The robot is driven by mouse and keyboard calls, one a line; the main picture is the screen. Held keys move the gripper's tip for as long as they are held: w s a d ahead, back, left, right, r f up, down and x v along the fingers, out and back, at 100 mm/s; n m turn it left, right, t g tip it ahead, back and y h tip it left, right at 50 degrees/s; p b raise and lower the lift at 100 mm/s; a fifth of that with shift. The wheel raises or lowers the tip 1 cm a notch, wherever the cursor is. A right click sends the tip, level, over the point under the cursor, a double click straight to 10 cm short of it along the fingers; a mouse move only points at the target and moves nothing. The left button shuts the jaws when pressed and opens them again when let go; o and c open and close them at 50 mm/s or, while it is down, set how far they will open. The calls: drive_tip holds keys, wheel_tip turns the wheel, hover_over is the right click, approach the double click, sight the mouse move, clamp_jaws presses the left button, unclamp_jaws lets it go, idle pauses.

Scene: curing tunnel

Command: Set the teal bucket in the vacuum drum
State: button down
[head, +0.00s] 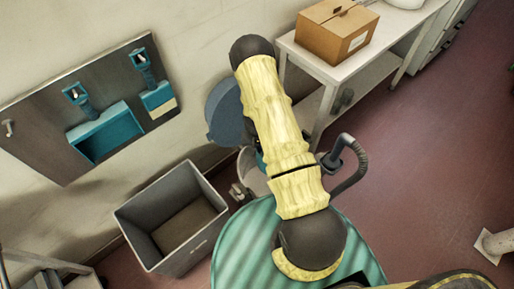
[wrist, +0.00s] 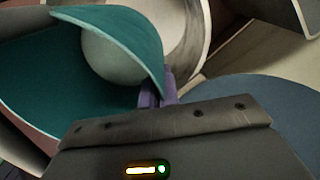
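The teal bucket (wrist: 45,75) fills the left of the wrist view, with a pale round object inside it. My gripper (wrist: 158,92) has its purple fingers at the bucket's rim and seems shut on it. In the head view my arm hides the gripper and nearly all of the bucket; only a sliver of teal shows beside the arm. The vacuum drum (head: 250,168) is partly hidden behind my arm, with its blue-grey lid (head: 222,110) tilted up at the back. A pale curved wall (wrist: 188,40), likely the drum's, rises beside the bucket. I cannot tell whether the bucket touches it.
A grey open bin (head: 175,220) stands left of the drum. A hose (head: 352,165) curves up at the right. A white table (head: 310,68) with a cardboard box (head: 337,30) stands behind. A wall panel (head: 85,115) holds teal fittings.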

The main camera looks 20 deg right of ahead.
wheel_tip(320, 180, down, 28)
drive_tip(key=b, duration=2)
drive_tip(key=shift+f+b, duration=0.15)
drive_tip(key=shift+b, duration=0.2)
idle(3.6)
idle(0.9)
